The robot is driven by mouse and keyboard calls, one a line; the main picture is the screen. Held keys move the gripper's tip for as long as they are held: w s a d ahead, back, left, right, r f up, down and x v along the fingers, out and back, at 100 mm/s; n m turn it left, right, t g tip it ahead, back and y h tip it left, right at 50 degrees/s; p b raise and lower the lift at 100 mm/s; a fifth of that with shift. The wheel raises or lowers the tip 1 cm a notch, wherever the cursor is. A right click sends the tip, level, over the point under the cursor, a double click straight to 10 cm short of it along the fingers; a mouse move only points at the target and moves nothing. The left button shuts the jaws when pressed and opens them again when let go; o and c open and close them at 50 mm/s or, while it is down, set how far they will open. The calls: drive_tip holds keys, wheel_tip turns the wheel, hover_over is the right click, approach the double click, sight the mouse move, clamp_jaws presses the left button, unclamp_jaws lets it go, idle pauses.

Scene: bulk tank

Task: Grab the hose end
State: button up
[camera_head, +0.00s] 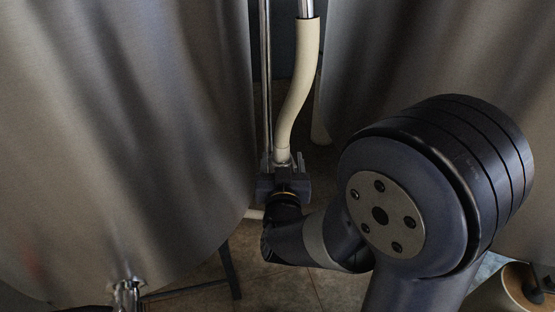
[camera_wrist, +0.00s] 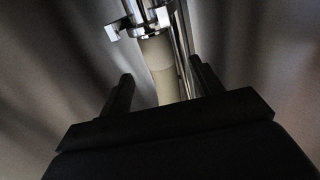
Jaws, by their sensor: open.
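A cream-coloured hose (camera_head: 296,85) hangs from a metal pipe between two big steel tanks in the head view. Its lower end (camera_head: 283,154) comes down at my gripper (camera_head: 282,166). In the wrist view the hose (camera_wrist: 162,68) runs between the two dark fingers of my gripper (camera_wrist: 160,78), with visible space on both sides. The fingers are open and stand apart from it. The body of my gripper hides the near part of the hose in the wrist view. I cannot tell exactly how deep the hose end sits between the fingers.
The left tank (camera_head: 120,120) and right tank (camera_head: 430,60) leave a narrow gap. A thin vertical steel pipe (camera_head: 265,80) stands just left of the hose. A metal valve fitting (camera_head: 126,292) is at the lower left. A metal clamp (camera_wrist: 140,20) shows in the wrist view.

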sight(281, 153)
drive_tip(key=w, duration=0.6)
drive_tip(key=shift+f, duration=0.25)
drive_tip(key=shift+a, duration=0.1)
drive_tip(key=c, duration=1.2)
